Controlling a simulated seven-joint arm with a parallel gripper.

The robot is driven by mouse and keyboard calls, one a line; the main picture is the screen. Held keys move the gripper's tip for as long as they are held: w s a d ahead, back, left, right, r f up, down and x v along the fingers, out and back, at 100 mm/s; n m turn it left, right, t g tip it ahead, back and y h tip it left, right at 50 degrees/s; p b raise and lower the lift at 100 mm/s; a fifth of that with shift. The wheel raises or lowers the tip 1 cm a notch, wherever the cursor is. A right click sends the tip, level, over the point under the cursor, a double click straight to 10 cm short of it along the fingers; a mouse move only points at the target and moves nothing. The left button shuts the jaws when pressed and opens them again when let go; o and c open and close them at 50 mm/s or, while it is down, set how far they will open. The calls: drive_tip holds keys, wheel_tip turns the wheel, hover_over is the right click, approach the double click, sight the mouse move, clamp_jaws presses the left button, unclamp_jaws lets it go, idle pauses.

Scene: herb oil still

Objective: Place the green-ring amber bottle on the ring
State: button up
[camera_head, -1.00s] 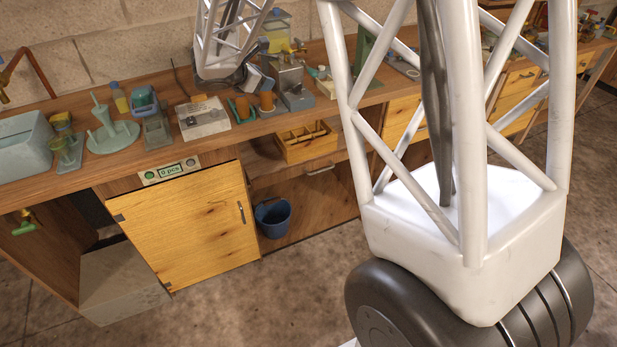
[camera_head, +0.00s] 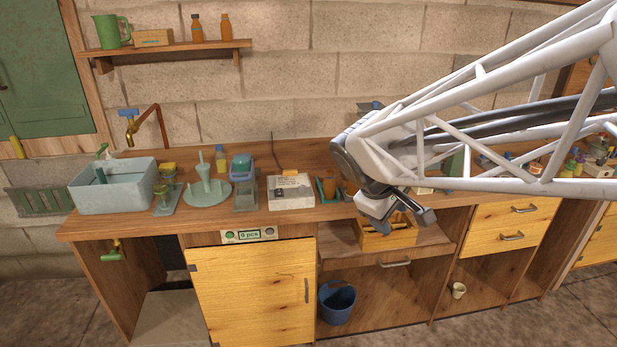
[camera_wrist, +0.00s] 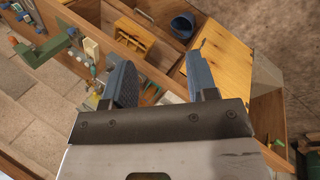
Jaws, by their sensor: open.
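Two small amber bottles, one (camera_head: 197,28) on the left and one (camera_head: 226,27) on the right, stand upright on the wall shelf (camera_head: 170,49). They are too small for me to tell whether either has a green ring. I cannot pick out the ring with certainty. My gripper (camera_head: 405,222) is in front of the bench, over the open drawer area, far below and to the right of the shelf bottles. Its two fingers also show in the wrist view (camera_wrist: 159,62), spread apart with nothing between them. My arm hides part of the bench's right side.
A green jug (camera_head: 112,31) and a small box (camera_head: 153,38) share the shelf. The bench holds a grey basin (camera_head: 113,193), a green stand (camera_head: 207,192), a pale block (camera_head: 290,192) and small containers. A divided wooden tray (camera_head: 388,236) is just below my gripper. A blue bucket (camera_head: 337,303) stands underneath.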

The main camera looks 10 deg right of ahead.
drive_tip(key=s+a+m+y, duration=0.2)
drive_tip(key=s+m, duration=0.1)
drive_tip(key=s, duration=0.4)
drive_tip(key=s+a+f+m+y, duration=0.1)
drive_tip(key=s+a+m+y, duration=0.1)
drive_tip(key=s, duration=0.6)
drive_tip(key=shift+s+a+f+m+y, duration=0.2)
drive_tip(key=shift+s+a+m+y, duration=0.15)
drive_tip(key=shift+a+m, duration=0.55)
drive_tip(key=shift+w+d, duration=0.1)
drive_tip(key=shift+c, duration=0.5)
